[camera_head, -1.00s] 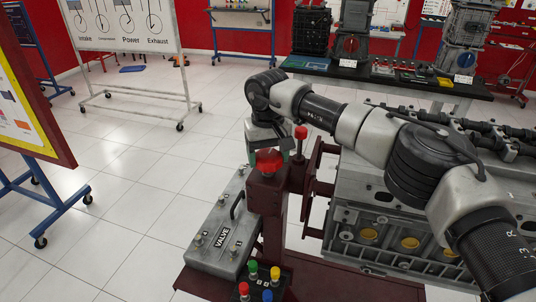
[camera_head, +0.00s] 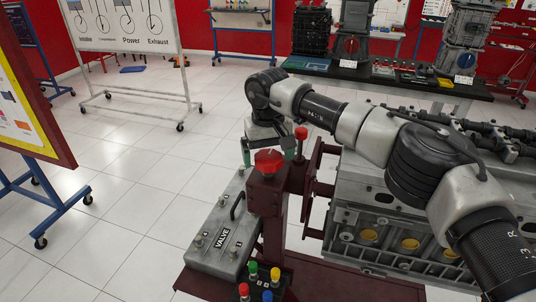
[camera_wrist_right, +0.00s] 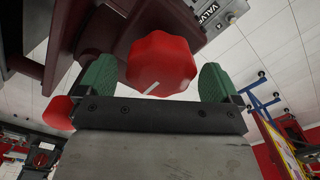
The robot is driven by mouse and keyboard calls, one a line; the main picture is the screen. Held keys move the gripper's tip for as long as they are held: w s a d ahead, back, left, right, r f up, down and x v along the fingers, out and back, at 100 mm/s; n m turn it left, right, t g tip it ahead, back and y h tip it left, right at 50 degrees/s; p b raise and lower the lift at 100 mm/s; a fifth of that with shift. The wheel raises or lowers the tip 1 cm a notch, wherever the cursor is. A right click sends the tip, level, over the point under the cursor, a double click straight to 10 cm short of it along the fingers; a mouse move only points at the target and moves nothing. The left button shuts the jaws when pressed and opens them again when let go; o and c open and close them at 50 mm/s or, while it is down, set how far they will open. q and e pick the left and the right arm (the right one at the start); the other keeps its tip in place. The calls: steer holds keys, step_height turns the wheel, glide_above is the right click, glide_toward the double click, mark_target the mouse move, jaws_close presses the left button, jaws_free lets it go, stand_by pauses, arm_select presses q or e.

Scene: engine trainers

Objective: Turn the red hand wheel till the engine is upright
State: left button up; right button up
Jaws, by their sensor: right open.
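The red hand wheel (camera_head: 268,162) sits on top of the dark red stand post (camera_head: 266,198). The grey engine (camera_head: 390,215) is on the stand to the right, partly hidden behind my right arm. My right gripper (camera_head: 267,152) is open, pointing down just behind the wheel in the head view. In the right wrist view the red wheel (camera_wrist_right: 161,64) lies between the two green finger pads of my right gripper (camera_wrist_right: 160,84), with gaps on both sides. A white mark shows on the wheel. My left gripper is not in view.
A red knob on a post (camera_head: 301,133) stands close to the right of my gripper. The grey valve cover (camera_head: 218,235) lies left of the post, with coloured buttons (camera_head: 262,280) in front.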

mark_target(268, 153)
step_height(268, 153, up, 11)
steer(key=shift+f+b, duration=0.2)
steer(key=shift+b, duration=0.15)
steer(key=shift+f, duration=0.1)
